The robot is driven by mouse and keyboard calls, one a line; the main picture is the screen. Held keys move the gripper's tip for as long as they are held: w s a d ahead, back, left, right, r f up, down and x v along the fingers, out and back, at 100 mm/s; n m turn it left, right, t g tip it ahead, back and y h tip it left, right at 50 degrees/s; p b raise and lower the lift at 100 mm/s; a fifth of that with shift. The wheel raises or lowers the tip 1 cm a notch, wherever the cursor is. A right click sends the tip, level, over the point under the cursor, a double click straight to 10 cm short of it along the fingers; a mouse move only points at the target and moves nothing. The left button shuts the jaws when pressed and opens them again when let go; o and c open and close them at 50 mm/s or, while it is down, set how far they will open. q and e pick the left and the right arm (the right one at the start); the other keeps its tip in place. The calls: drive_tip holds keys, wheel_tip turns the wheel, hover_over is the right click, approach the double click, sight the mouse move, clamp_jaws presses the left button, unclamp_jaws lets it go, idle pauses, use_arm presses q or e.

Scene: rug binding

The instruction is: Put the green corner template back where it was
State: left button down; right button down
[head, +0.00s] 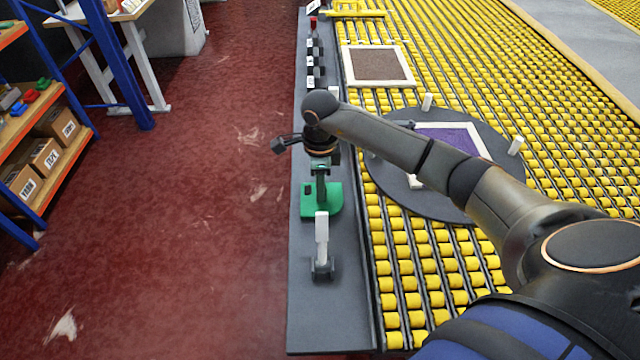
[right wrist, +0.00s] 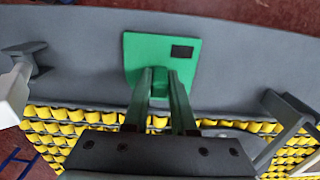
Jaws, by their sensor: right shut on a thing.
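The green corner template (head: 331,207) is a flat green plate with a small dark rectangle near one corner. It is at the grey ledge (head: 305,310) beside the roller bed; I cannot tell whether it rests on the ledge or hangs just above it. In the right wrist view the green plate (right wrist: 145,52) lies beyond the fingertips. My right gripper (head: 320,182) points down at it, its two fingers (right wrist: 160,112) shut on its raised green grip. My left gripper is not in view.
A white-handled tool (head: 321,238) stands on the ledge close in front of the template. Black-and-white items (head: 312,65) line the ledge farther back. A dark round turntable (head: 440,207) with a purple rug (head: 455,137) and white posts is to the right. Bare ledge lies nearest me.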

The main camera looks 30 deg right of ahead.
drive_tip(key=shift+f, duration=0.25)
drive_tip(key=c, duration=0.7)
unclamp_jaws()
drive_tip(key=shift+r, duration=0.1)
drive_tip(key=shift+c, duration=0.2)
drive_tip(key=shift+r, duration=0.1)
wheel_tip(320, 180, up, 12)
drive_tip(key=shift+b, duration=0.4)
